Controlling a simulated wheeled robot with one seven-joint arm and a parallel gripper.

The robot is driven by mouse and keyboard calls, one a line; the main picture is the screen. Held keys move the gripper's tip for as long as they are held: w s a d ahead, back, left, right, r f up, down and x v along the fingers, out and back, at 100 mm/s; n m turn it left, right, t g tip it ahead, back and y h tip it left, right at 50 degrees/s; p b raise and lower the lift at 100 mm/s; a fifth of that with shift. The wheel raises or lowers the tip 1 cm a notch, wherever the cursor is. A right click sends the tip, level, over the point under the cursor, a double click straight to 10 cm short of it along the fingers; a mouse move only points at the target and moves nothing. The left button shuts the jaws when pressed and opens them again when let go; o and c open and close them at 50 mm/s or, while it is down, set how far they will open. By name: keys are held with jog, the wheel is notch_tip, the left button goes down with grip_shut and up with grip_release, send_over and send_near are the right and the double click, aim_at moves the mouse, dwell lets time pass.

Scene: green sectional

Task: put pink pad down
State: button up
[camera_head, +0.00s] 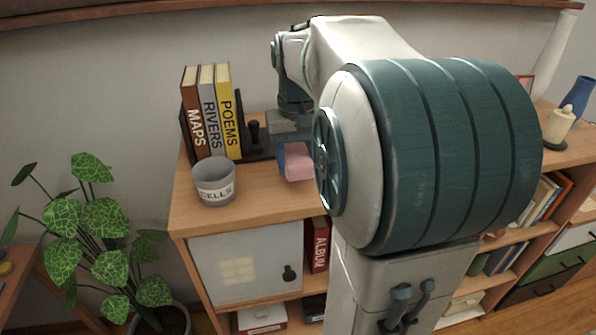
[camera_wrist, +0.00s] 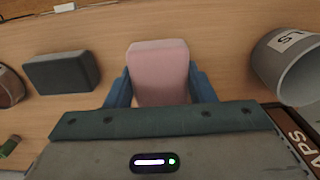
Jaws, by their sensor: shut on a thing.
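The pink pad (camera_wrist: 158,70) is a small block with rounded edges. In the wrist view it sits between the two blue fingers of my gripper (camera_wrist: 158,85), which is shut on it. The pad also shows in the head view (camera_head: 299,163), over the wooden cabinet top (camera_head: 262,198), beside a blue finger of my gripper (camera_head: 285,160). I cannot tell whether the pad touches the cabinet top. My arm hides the area to the right of it in the head view.
A grey cup marked CELLS (camera_head: 214,183) stands left of the pad, near books (camera_head: 213,112) in a holder. The wrist view shows a dark grey block (camera_wrist: 62,73) on the pad's other side, with bare wood between. A leafy plant (camera_head: 100,225) stands left of the cabinet.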

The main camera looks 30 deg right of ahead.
aim_at(297, 188)
notch_tip(297, 188, down, 4)
jog(key=shift+f+p, duration=0.1)
jog(key=shift+p, duration=0.3)
jog(key=shift+s+f+b, duration=0.1)
jog(key=shift+f+b, duration=0.2)
jog(key=shift+b, duration=0.05)
jog(key=o, duration=1.2)
jog(key=shift+o, duration=0.4)
jog(key=shift+s+d, duration=0.1)
jog(key=shift+a+f, duration=0.15)
jog(key=shift+a, duration=0.1)
